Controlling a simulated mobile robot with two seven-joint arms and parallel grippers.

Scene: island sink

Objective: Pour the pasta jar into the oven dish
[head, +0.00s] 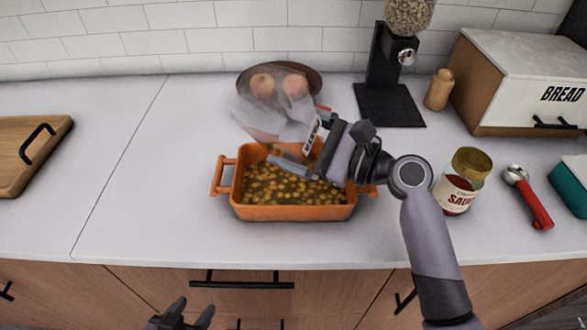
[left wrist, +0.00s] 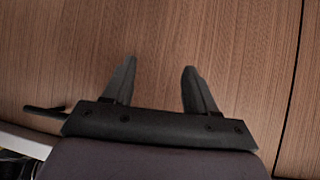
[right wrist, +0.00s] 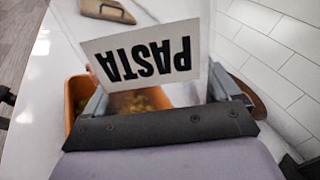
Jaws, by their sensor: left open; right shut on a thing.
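The pasta jar (head: 262,122) is clear and see-through, tilted over the back left of the orange oven dish (head: 295,213). I make out no pasta in it. Its white PASTA label (right wrist: 150,52) reads upside down in the right wrist view. My right gripper (head: 296,140) is shut on the jar above the dish. The dish stands on the counter with small yellowish pieces in a brown filling. It also shows in the right wrist view (right wrist: 76,98), partly hidden by the gripper. My left gripper (head: 193,308) is open and empty, low in front of the cabinets; its fingers (left wrist: 158,66) face wood.
A brown bowl (head: 313,77) with round, onion-like items stands behind the jar. A sauce jar (head: 461,183), red-handled tool (head: 530,198), grinder (head: 388,100), pepper mill (head: 439,90) and bread box (head: 520,85) are right. A wooden board (head: 30,150) lies left. Counter between is clear.

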